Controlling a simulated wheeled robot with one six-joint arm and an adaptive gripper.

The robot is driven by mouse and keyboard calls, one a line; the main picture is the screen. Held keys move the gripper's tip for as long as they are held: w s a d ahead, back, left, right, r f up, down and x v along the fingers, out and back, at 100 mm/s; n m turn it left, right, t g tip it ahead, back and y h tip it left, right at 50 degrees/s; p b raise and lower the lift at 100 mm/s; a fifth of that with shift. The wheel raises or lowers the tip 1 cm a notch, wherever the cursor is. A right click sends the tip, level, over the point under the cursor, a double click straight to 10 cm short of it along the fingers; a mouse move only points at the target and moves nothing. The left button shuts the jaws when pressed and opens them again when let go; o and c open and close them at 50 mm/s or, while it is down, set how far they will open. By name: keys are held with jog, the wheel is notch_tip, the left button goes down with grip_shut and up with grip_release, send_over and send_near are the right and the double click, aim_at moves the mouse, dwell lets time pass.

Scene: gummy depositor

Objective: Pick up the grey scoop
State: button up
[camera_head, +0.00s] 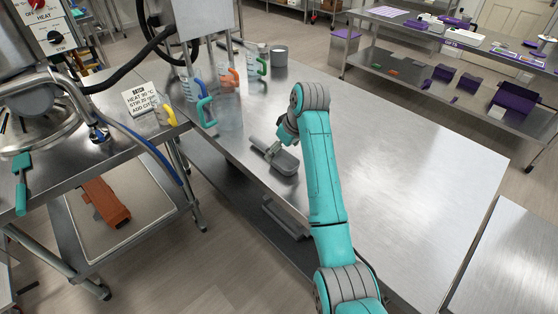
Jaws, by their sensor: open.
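The grey scoop (286,164) lies on the steel table (400,170), near its left front edge. Its broad end points toward the lower right, and its narrower end toward the upper left. My gripper (271,149) is low over the scoop's narrower end, just left of my teal wrist. It is open. Its fingers are small in this view, and I cannot tell whether they touch the scoop or stand around it.
Several clear jugs with coloured handles, among them a teal one (207,110) and a green one (262,67), stand behind to the left. A grey pot (279,56) is further back. The table's right side is clear. A kettle bench (95,150) stands left.

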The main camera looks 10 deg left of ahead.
aim_at(276, 161)
jog(key=shift+w+x, duration=0.1)
jog(key=shift+x, duration=1.2)
jog(key=shift+w+x, duration=0.15)
jog(key=shift+x, duration=1.1)
jog(key=shift+d, duration=0.15)
jog(key=c, duration=1.3)
